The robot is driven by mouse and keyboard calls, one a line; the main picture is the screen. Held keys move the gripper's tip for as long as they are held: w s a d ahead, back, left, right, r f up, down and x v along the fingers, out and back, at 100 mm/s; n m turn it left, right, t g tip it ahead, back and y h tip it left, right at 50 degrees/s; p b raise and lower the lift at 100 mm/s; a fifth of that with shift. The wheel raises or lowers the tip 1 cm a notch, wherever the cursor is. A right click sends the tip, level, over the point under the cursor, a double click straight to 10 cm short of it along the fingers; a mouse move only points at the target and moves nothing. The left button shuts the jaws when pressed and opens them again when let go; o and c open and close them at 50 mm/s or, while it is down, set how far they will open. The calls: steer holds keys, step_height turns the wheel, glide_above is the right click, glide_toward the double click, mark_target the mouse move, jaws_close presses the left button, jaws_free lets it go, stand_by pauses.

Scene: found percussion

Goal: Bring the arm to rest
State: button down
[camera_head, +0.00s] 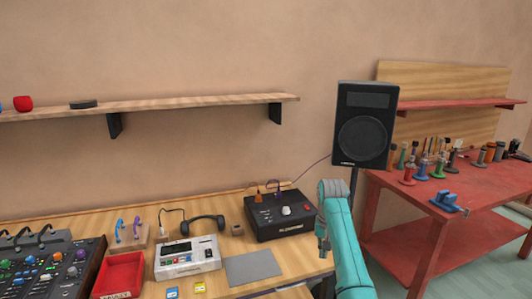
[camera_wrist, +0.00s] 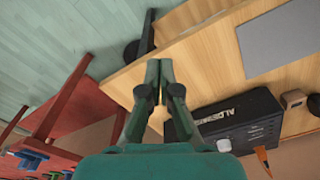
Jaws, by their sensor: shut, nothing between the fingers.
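My arm (camera_head: 345,245) is teal and shows at the lower middle right of the head view, in front of the table's right end. My gripper (camera_wrist: 159,66) shows in the wrist view with its two dark green fingers side by side, shut and empty. In that view it is over the edge of the wooden table (camera_wrist: 200,65). The black box with knobs (camera_wrist: 235,120) lies to the right of the fingers, and they look apart from it.
The table bears the black box (camera_head: 279,215), a grey mat (camera_head: 252,268), a white device (camera_head: 187,258), headphones, a red tray (camera_head: 120,273) and a mixer. A speaker (camera_head: 366,125) stands behind my arm. A red workbench (camera_head: 405,200) with several tools is at right.

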steer(key=s+f+t, duration=0.2)
steer(key=s+f, duration=0.3)
steer(key=f, duration=0.7)
steer(key=s+f+t, duration=0.1)
steer(key=s+f, duration=0.4)
steer(key=f, duration=0.7)
steer(key=s+f+n+t, duration=0.15)
steer(key=s+f, duration=0.35)
steer(key=s, duration=0.5)
steer(key=s+f+t, duration=0.2)
steer(key=s+f, duration=0.4)
steer(key=s, duration=0.3)
steer(key=s+r+t, duration=0.2)
steer(key=s+r, duration=0.3)
steer(key=s, duration=0.7)
steer(key=s+r+t, duration=0.2)
steer(key=s+r, duration=0.2)
steer(key=s, duration=0.8)
steer(key=s+r+t, duration=0.2)
steer(key=s+r, duration=0.4)
steer(key=r, duration=0.4)
steer(key=s+r+t, duration=0.1)
steer(key=s+r, duration=0.6)
steer(key=r, duration=0.4)
steer(key=shift+s+n+t, duration=0.2)
steer(key=shift+n+t, duration=0.15)
steer(key=shift+n, duration=0.1)
